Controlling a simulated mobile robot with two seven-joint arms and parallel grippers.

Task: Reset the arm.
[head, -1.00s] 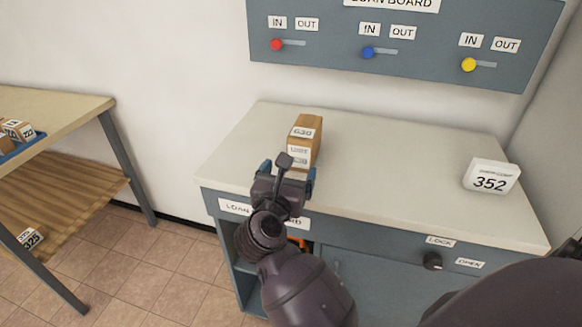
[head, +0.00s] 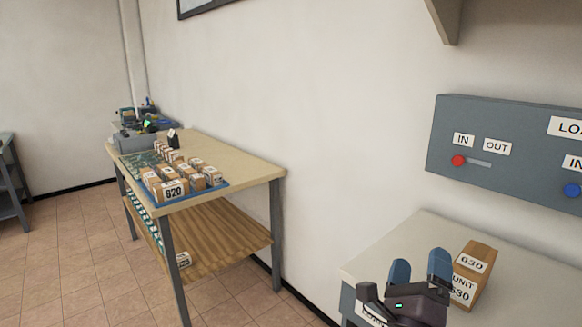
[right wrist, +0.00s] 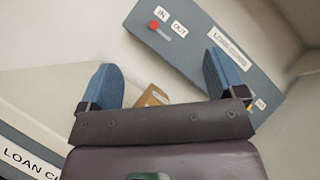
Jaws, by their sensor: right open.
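My right gripper (head: 418,272) is at the bottom right of the head view, its two blue fingers apart and pointing up. In the right wrist view my right gripper (right wrist: 160,85) is open with nothing between its fingers. A brown box labelled 630 (head: 477,262) stands on the counter (head: 405,245), just right of and behind the gripper in the head view. A corner of the box (right wrist: 152,97) shows between the fingers in the right wrist view, partly hidden by the gripper body. My left gripper is in neither view.
The grey loan board (head: 505,145) with red and blue sliders hangs on the wall above the counter. A table (head: 250,168) with several numbered boxes on a blue tray (head: 215,186) stands to the left. A shelf (head: 445,20) juts out at top right. Tiled floor lies between.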

